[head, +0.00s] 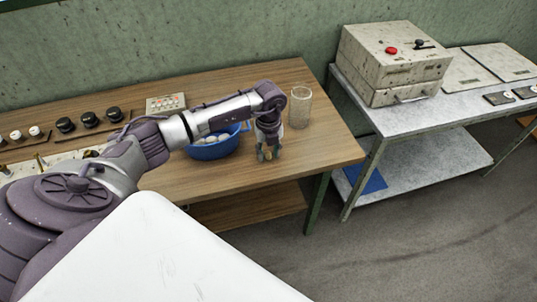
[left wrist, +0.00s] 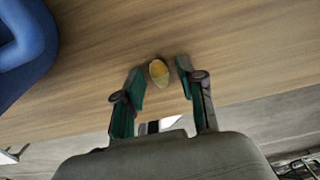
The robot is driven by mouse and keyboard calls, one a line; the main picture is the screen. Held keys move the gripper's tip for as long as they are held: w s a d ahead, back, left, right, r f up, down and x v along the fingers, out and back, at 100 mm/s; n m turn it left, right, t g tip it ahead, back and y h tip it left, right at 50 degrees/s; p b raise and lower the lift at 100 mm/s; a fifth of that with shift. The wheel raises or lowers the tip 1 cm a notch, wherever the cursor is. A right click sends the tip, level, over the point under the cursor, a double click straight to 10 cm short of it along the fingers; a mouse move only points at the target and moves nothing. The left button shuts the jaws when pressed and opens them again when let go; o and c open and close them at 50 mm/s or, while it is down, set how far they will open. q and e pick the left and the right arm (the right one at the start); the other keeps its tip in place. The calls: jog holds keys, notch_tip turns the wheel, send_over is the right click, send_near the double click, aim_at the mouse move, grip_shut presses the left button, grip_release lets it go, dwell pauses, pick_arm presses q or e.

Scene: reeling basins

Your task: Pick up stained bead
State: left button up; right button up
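The stained bead is a small oval piece, pale with a yellow-brown patch. In the left wrist view the bead (left wrist: 158,74) lies on the wooden table between the tips of my left gripper. My left gripper (head: 267,154) points down over the table, right of the blue basin. Its green-lined fingers are open, with a gap on each side of the bead. I cannot tell how far the tips are above the table. In the head view the gripper mostly hides the bead. My right gripper is not in view.
The blue basin (head: 213,151) holding several pale pieces stands left of the gripper. A clear glass (head: 300,107) stands behind it to the right. The wooden table's (head: 325,150) front right is bare. A grey side table with a metal box (head: 394,64) stands further right.

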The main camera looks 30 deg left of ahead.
pick_arm(q)
jog(key=c, duration=0.4)
jog(key=shift+r, duration=0.15)
